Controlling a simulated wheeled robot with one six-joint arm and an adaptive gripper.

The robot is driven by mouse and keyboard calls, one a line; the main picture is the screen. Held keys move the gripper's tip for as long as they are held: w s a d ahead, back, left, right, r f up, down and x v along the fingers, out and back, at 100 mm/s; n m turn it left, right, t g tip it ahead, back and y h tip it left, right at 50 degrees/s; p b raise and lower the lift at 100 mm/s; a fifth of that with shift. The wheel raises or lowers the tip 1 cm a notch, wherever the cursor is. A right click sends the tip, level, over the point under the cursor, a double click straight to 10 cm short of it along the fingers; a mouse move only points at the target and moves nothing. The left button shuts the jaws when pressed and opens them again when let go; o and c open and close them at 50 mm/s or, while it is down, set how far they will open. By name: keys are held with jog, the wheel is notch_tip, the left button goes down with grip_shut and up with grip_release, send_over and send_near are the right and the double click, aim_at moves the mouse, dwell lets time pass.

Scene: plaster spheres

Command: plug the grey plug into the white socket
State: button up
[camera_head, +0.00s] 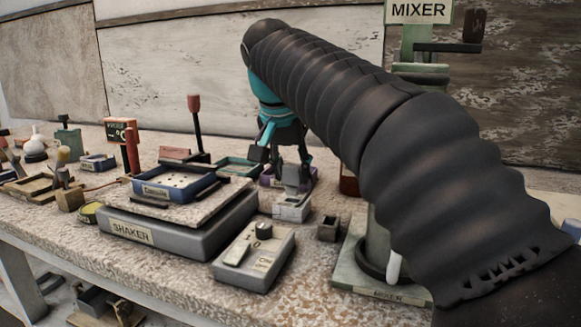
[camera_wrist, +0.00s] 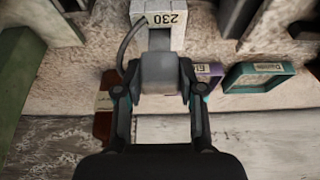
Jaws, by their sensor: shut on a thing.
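The grey plug (camera_wrist: 158,72) is between the two fingers of my gripper (camera_wrist: 158,80) in the wrist view, with a dark cable curving from its left side. My gripper (camera_head: 290,165) is shut on it; in the head view the plug (camera_head: 292,177) is just above the white socket (camera_head: 291,210). The white socket, marked 230, also shows at the top of the wrist view (camera_wrist: 168,18). The plug covers part of the socket's near area in the wrist view. I cannot tell whether plug and socket touch, as the plug's underside and the socket's openings are hidden.
A grey switch box (camera_head: 254,258) and the shaker (camera_head: 180,225) with a blue tray (camera_head: 180,186) stand left of the socket. A small dark open box (camera_head: 328,228) and the mixer's base (camera_head: 372,282) are to its right. A teal tray (camera_wrist: 258,77) lies nearby.

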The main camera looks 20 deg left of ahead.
jog(key=shift+f+b, duration=1)
jog(key=shift+f, duration=0.55)
jog(key=o, duration=1.2)
jog(key=shift+r, duration=0.15)
jog(key=shift+r+p, duration=1.9)
jog(key=shift+p, duration=0.2)
